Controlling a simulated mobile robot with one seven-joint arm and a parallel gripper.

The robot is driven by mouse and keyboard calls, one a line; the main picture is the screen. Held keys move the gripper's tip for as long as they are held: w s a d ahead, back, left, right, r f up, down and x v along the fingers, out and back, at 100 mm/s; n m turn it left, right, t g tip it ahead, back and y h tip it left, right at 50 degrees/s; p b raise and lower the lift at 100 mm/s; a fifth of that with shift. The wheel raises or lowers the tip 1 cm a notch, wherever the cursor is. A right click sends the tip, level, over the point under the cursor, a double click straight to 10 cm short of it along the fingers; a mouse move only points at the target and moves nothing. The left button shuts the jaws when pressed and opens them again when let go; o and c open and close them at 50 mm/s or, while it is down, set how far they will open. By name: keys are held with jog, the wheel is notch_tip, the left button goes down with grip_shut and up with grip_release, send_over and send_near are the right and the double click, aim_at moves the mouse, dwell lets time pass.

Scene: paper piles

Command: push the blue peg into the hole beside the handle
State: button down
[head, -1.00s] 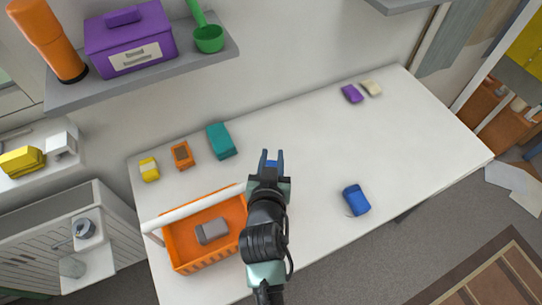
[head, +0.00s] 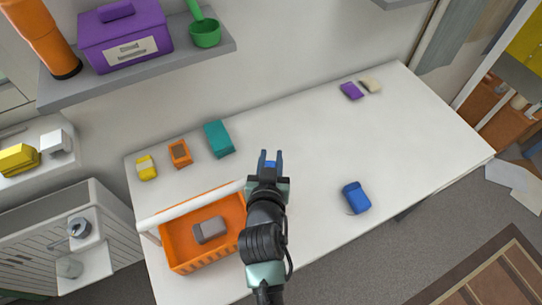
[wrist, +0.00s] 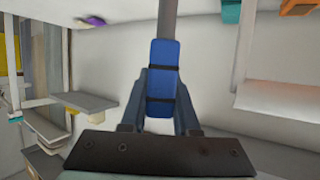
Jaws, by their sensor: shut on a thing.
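My gripper (head: 271,157) is shut on a blue piece, which I take for the blue peg (wrist: 163,72). In the wrist view it is an upright blue block with two dark bands between my fingers. A grey rod (wrist: 167,18) shows beyond its far end; I cannot tell whether it belongs to the piece. In the head view only a little blue (head: 270,165) shows between the fingers, over the table right of the orange basket. The white bar handle (head: 190,206) spans the orange basket (head: 170,247). I cannot make out a hole beside it.
A grey block (head: 209,230) lies in the basket. Yellow (head: 147,168), orange (head: 180,154) and teal (head: 218,139) blocks stand behind it. Another blue block (head: 356,198) lies right of my arm. The table's (head: 420,140) right side is mostly clear. A shelf (head: 140,70) overhangs at upper left.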

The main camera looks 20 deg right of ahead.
jog(key=shift+f+b, duration=3.25)
jog(key=shift+f, duration=0.4)
jog(key=shift+f, duration=0.15)
jog(key=c, duration=0.6)
grip_release()
jog(key=shift+o, duration=0.3)
jog(key=o, duration=0.5)
jog(key=shift+o, duration=0.2)
jog(key=shift+s+a, duration=0.1)
jog(key=s+a+p, duration=0.1)
jog(key=s+a, duration=0.1)
jog(key=s, duration=0.7)
jog(key=shift+s+a+p, duration=0.2)
jog(key=shift+a+p, duration=0.15)
jog(key=shift+p, duration=0.05)
